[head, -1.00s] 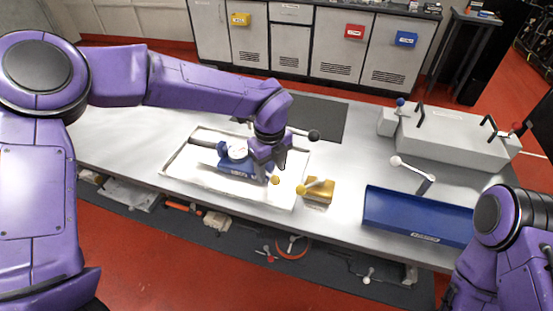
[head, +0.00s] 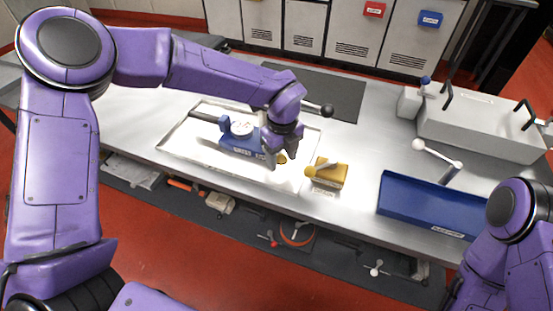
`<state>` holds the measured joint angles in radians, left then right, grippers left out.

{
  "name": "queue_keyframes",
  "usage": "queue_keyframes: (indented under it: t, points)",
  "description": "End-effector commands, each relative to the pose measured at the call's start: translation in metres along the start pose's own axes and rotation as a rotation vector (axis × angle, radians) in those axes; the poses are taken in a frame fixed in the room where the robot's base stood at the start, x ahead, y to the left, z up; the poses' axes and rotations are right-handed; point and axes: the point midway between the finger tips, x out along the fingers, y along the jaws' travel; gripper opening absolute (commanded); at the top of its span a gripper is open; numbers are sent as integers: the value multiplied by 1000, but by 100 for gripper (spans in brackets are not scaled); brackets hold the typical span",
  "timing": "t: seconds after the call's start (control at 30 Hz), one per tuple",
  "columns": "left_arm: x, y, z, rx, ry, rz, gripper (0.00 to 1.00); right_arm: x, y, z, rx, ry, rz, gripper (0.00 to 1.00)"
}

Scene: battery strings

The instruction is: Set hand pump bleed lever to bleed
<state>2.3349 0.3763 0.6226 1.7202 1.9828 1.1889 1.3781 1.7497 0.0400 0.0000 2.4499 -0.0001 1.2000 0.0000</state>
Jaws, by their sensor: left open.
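The blue hand pump (head: 240,145), with a round white gauge on top, sits in a shallow white tray (head: 178,152). A small yellow knob (head: 282,159) shows at its right end, which may be the bleed lever's end. A long handle with a black ball (head: 326,110) shows behind my gripper. My left gripper (head: 282,162) is open at the pump's right end, fingers pointing down, with the yellow knob between or just behind the fingertips. Contact cannot be told. The gripper hides part of the pump's right end. My right arm is at the lower right; its gripper is out of view.
A yellow block (head: 330,174) with a yellow-knobbed lever stands just right of the tray. Farther right are a blue angled panel (head: 425,204) with a white-knobbed lever and a grey box (head: 480,125) with black handles. A dark mat (head: 335,92) lies behind.

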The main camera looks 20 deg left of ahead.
Motion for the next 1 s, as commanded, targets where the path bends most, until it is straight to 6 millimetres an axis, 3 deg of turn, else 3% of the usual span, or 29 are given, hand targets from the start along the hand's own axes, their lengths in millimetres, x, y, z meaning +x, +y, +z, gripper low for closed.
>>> queue_keyframes:
  t: [0.27, 0.43, 1.0]
  points:
    - [2, 0, 0, -1, 0, 0, 55, 1, 0, 0, 0, 0, 0, 60]
    - [2, 0, 0, 0, 0, 0, 2, 1, 0, 0, 0, 0, 0, 60]
    - [0, 13, 2, 169, 1, 1, 1, -14, 1, -6, 0, 0, 0, 60]
